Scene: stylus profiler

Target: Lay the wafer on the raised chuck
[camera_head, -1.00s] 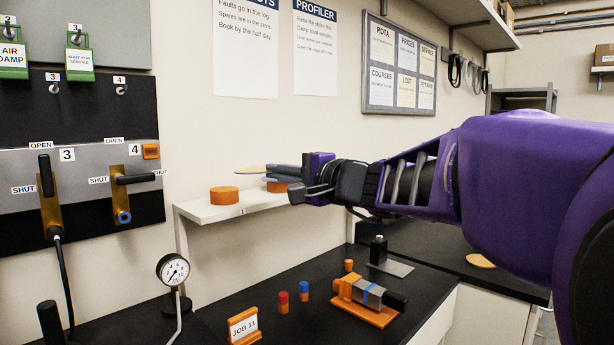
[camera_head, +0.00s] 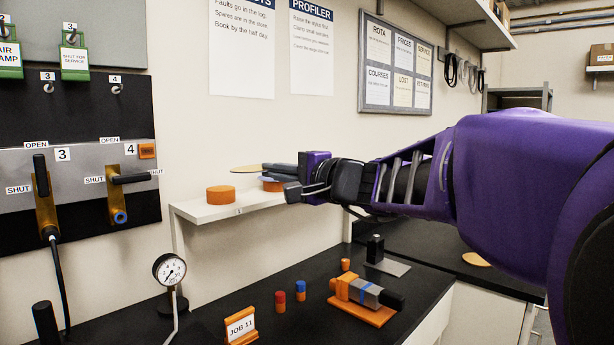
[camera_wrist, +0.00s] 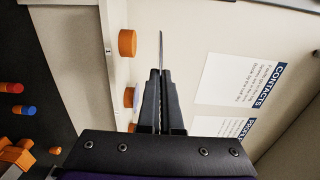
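My gripper (camera_head: 275,170) is shut on a thin tan wafer (camera_head: 246,168) by its edge and holds it roughly flat above the wall shelf. In the wrist view the fingers (camera_wrist: 160,75) pinch the wafer (camera_wrist: 161,45), seen edge-on as a thin line. One orange round block (camera_head: 220,195) stands on the shelf, left of and below the wafer. A second orange block (camera_head: 271,187) is partly hidden behind my gripper. Both show in the wrist view, one (camera_wrist: 127,43) larger than the other (camera_wrist: 129,97). Which one is the raised chuck I cannot tell.
The white shelf (camera_head: 190,213) juts from the wall. Below, the black bench holds a gauge (camera_head: 169,270), a JOB 11 sign (camera_head: 241,325), small red and blue-topped pegs and an orange fixture (camera_head: 362,312). Another tan disc (camera_head: 477,259) lies at right. Valves are on the left wall panel.

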